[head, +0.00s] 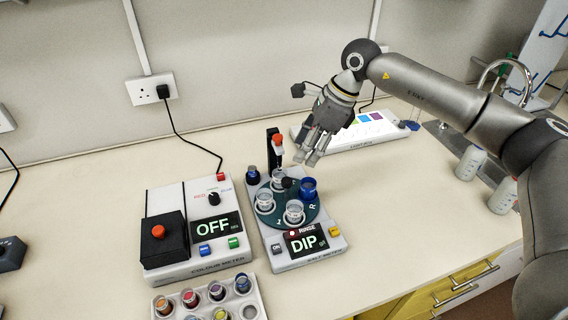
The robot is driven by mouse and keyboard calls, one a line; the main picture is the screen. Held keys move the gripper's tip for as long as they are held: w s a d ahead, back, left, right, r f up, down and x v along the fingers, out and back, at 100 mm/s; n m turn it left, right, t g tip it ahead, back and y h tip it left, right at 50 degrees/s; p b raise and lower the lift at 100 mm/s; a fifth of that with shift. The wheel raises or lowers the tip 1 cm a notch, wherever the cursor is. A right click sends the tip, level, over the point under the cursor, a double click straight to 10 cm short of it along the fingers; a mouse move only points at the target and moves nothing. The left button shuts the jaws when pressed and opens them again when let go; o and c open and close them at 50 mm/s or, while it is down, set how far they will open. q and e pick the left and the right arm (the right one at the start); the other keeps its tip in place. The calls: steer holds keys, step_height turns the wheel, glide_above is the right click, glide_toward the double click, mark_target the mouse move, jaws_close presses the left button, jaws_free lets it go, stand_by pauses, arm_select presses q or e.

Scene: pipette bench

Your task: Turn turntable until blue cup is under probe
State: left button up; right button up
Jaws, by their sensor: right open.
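The dark green turntable (278,216) sits on the white base of the meter (325,252), whose display reads DIP. The blue cup (308,188) stands on the turntable's right side. Clear cups stand at its front (294,211), left (265,202) and back. The probe (278,146), with an orange-red top, is on a black post at the back of the turntable, above the back clear cup (279,175). The blue cup is to the right of the probe, not under it. My right gripper (312,158) is open and empty, above and behind the blue cup. My left gripper is out of view.
A colour meter (185,262) reading OFF stands close at left. A tray of small coloured vials (250,290) is in front. A white device (385,130) lies behind my right gripper. Bottles (469,163) and a sink are at right. Bench between meter and bottles is clear.

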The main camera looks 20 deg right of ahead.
steer(key=p, duration=0.2)
glide_above(288, 180)
steer(key=s+d, duration=0.1)
steer(key=d, duration=0.1)
step_height(288, 180, down, 5)
steer(key=p+x, duration=0.1)
steer(key=x, duration=0.2)
steer(key=shift+w, duration=0.2)
steer(key=shift+x, duration=0.8)
steer(key=shift+f, duration=0.1)
steer(key=shift+c, duration=1.4)
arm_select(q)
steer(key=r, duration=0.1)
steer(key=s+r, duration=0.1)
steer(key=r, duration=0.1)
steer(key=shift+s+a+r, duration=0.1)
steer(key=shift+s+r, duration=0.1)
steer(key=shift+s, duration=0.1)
arm_select(e)
jaws_close()
